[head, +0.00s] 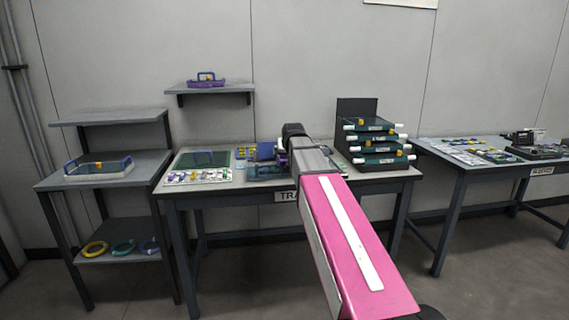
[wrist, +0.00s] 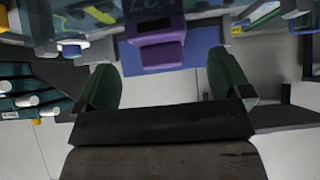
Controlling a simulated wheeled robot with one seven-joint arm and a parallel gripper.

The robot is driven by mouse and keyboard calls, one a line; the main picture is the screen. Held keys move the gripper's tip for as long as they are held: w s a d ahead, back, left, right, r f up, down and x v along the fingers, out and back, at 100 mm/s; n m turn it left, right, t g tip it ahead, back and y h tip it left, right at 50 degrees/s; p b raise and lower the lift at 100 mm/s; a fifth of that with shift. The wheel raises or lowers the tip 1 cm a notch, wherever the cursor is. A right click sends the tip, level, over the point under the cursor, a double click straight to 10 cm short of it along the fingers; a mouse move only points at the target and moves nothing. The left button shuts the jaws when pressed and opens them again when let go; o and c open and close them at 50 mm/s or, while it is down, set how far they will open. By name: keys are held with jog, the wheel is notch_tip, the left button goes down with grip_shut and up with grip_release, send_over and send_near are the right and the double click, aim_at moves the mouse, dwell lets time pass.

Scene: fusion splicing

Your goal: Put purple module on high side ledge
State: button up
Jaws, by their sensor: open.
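In the wrist view a purple module (wrist: 160,50) with a squared grip lies between and just beyond the fingertips of my gripper (wrist: 164,75). The fingers are spread, with a clear gap to the module on each side. A blue-violet panel (wrist: 202,42) is behind it. In the head view my gripper (head: 284,150) is over the back middle of the centre table, and my arm hides much around it. A wall ledge (head: 240,88) is at upper left, holding a purple tray with a blue handle (head: 206,82). A rack's top shelf (head: 110,116) is bare.
The centre table (head: 230,187) holds a green mat with small parts (head: 200,165) and a stack of dark trays (head: 376,140) to the right of my arm. The left rack's middle shelf holds a handled tray (head: 98,168). Another table (head: 470,165) stands at right.

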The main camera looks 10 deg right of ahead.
aim_at(286, 157)
jog(key=shift+x, duration=3.55)
jog(key=shift+w+r, duration=0.15)
jog(key=shift+r, duration=0.05)
jog(key=c, duration=1.2)
